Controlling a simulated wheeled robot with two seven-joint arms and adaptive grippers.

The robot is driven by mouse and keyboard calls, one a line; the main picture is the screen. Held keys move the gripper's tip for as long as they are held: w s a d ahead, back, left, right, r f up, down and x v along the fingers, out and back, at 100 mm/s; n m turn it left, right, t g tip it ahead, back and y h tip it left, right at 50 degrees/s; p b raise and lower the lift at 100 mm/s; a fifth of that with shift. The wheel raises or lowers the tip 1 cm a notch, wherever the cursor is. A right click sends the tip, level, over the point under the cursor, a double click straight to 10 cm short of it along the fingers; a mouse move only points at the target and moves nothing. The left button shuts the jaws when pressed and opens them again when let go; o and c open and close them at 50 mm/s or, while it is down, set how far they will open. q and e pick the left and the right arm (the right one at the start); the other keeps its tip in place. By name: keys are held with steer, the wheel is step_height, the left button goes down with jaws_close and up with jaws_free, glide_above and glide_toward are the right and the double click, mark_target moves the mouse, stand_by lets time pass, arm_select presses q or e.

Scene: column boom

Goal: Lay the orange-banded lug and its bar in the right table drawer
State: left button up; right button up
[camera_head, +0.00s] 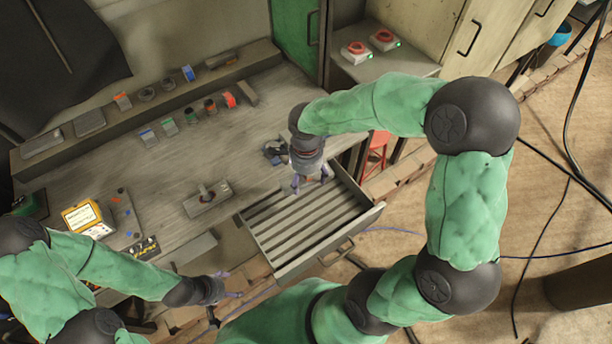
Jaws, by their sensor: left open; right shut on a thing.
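The table drawer (295,225) is pulled out at the right end of the table. Its slatted floor looks bare where I can see it. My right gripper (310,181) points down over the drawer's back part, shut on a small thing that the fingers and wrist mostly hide. I cannot tell what it is. My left gripper (230,285) is open and empty, in front of the table and left of the drawer.
A block with a post (207,196) sits mid-table. A yellow box (82,215) lies at the left. Several banded lugs stand at the back. A dark object (274,151) lies beside my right wrist.

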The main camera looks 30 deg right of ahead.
steer(key=shift+w+f+b, duration=0.1)
steer(key=shift+f+b, duration=0.35)
steer(key=shift+f, duration=0.25)
steer(key=b, duration=1.2)
glide_above(306, 218)
steer(key=shift+w+f, duration=0.1)
steer(key=shift+f, duration=9.3)
steer(key=shift+f+b, duration=1.8)
steer(key=shift+b, duration=0.05)
steer(key=o, duration=1.5)
steer(key=shift+o, duration=0.3)
steer(key=shift+f, duration=0.1)
